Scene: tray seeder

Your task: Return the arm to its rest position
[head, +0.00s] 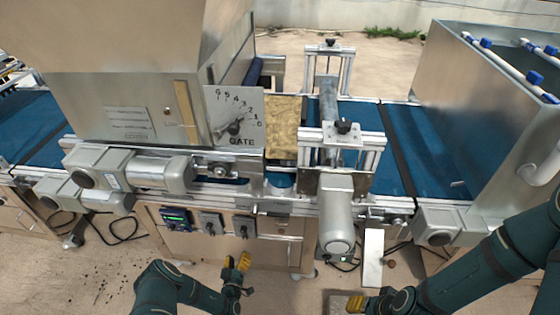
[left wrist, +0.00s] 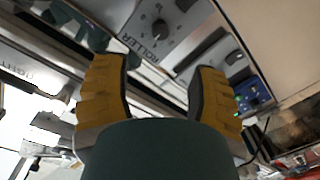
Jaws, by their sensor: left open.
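My left arm comes in at the bottom of the head view, and its gripper (head: 240,263) with yellow fingers hangs in front of the machine's lower cabinet. In the left wrist view the two yellow fingers of this gripper (left wrist: 157,95) stand wide apart with nothing between them. Beyond them a grey panel with a knob marked ROLLER (left wrist: 158,28) shows. My right arm comes in from the right, and its gripper (head: 356,303) shows yellow fingers at the bottom edge; how far they are apart is unclear.
The tray seeder's hopper (head: 150,90) with its GATE dial (head: 236,125) stands over a blue conveyor belt (head: 362,140). Grey motors (head: 338,215) stick out toward me. The control box (head: 176,217) and knobs sit on the cabinet front. A large metal bin (head: 480,110) stands right.

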